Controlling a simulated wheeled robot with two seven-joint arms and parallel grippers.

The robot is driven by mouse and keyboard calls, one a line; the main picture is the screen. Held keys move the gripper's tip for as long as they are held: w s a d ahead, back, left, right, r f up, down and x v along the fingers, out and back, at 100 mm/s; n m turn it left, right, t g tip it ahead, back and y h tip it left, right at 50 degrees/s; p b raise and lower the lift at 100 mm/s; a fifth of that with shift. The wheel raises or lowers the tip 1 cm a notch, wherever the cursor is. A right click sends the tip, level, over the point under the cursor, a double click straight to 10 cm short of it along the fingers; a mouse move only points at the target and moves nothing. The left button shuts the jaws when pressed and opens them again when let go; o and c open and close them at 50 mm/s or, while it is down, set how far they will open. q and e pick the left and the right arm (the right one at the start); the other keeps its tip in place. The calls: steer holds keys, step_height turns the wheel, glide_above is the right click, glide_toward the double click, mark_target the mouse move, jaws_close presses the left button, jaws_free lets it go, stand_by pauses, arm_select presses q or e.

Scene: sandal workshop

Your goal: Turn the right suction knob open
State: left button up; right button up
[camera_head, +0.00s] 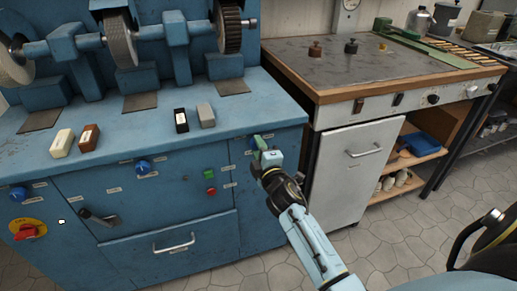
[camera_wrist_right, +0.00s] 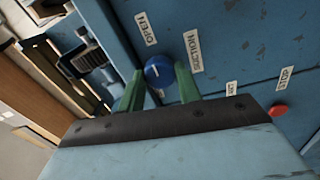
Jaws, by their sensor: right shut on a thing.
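The right suction knob (camera_wrist_right: 158,71) is a round blue knob with a white mark, on the blue front of the grinding machine. It sits between the two green fingers of my right gripper (camera_wrist_right: 158,88), which is shut on it. An OPEN label (camera_wrist_right: 146,29) and a SUCTION label (camera_wrist_right: 193,51) are beside the knob. In the head view my right gripper (camera_head: 262,151) is at the right end of the machine front and mostly hides the knob. My left gripper is not in view.
Other blue knobs (camera_head: 143,167), green and red buttons (camera_head: 210,190) and a drawer handle (camera_head: 174,243) are on the machine front. Blocks (camera_head: 89,138) lie on its top. A workbench (camera_head: 360,70) with a white cabinet (camera_head: 350,170) stands to the right.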

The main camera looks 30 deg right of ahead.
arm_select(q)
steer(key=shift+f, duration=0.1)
arm_select(e)
steer(key=shift+m, duration=0.3)
steer(key=o, duration=1)
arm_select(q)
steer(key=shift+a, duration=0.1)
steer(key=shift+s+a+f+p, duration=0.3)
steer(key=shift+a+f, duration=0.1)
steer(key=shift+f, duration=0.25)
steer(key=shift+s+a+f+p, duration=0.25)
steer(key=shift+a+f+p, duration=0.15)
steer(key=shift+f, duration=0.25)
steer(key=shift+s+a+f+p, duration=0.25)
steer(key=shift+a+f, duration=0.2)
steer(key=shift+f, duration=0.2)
arm_select(e)
steer(key=v, duration=1.3)
steer(key=shift+s, duration=0.2)
steer(key=shift+a, duration=0.1)
